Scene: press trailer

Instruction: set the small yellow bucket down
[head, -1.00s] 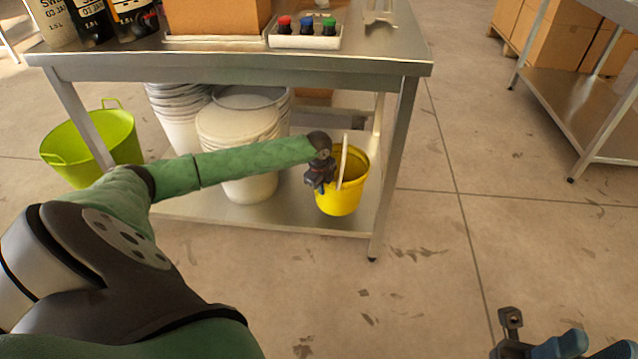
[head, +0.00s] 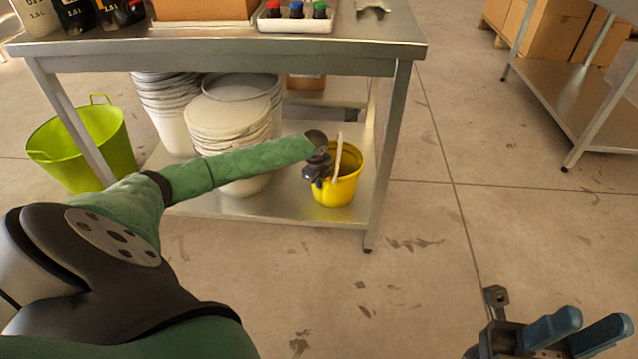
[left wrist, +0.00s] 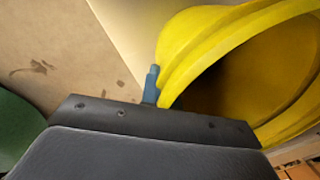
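The small yellow bucket (head: 347,192) is upright at the right end of the table's lower shelf (head: 290,208). I cannot tell for sure whether its base touches the shelf. My left gripper (head: 320,168) is at the bucket's left rim and looks shut on it. In the left wrist view, one blue fingertip lies against the outside of the yellow bucket (left wrist: 215,40); the other finger is hidden. A pale upright strip (head: 338,157) shows between gripper and bucket. My right gripper (head: 598,322) is open and empty at the bottom right, far from the bucket.
White bucket stacks (head: 235,125) stand on the shelf left of my gripper. A table leg (head: 388,150) is close right of the bucket, and the steel tabletop (head: 220,55) is above. A green tub (head: 80,150) stands on the floor at left.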

